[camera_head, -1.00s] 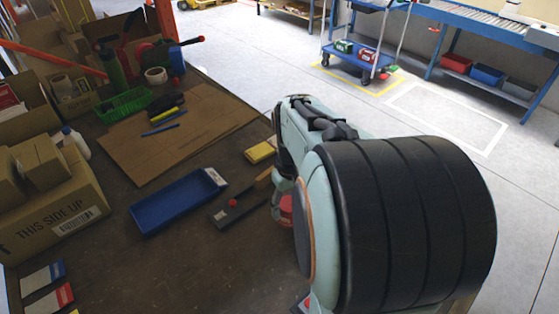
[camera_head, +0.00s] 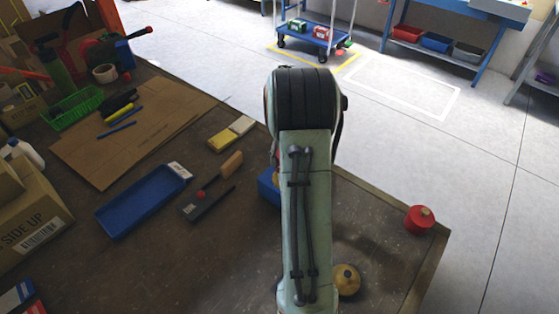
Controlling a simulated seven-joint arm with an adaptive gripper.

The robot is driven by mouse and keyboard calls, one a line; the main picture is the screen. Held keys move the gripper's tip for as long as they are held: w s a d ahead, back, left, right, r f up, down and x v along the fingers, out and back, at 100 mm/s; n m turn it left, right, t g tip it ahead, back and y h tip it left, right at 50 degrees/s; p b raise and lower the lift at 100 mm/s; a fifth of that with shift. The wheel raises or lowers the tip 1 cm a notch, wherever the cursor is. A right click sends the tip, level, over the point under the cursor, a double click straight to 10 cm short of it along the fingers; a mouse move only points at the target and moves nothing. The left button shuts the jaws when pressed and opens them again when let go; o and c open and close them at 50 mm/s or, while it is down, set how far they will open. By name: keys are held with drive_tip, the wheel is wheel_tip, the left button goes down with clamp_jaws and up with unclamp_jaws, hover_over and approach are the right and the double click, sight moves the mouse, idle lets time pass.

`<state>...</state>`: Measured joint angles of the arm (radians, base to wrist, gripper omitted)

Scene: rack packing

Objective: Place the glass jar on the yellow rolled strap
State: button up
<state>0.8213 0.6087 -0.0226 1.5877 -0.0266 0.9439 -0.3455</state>
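A round yellow item with a small knob-like centre (camera_head: 346,281), possibly the yellow rolled strap, lies on the brown tabletop at the lower middle right. My arm partly covers its left side. I cannot make out a glass jar; it may be hidden behind my arm or outside the view. My arm stretches down the middle of the picture, and its gripper end is not visible.
A red round item (camera_head: 420,218) sits near the table's right corner. A blue box (camera_head: 268,187) is partly hidden by my arm. A blue tray (camera_head: 143,200), a cardboard sheet (camera_head: 140,140) and a brush-like tool (camera_head: 210,190) lie left. Bare tabletop shows at lower left.

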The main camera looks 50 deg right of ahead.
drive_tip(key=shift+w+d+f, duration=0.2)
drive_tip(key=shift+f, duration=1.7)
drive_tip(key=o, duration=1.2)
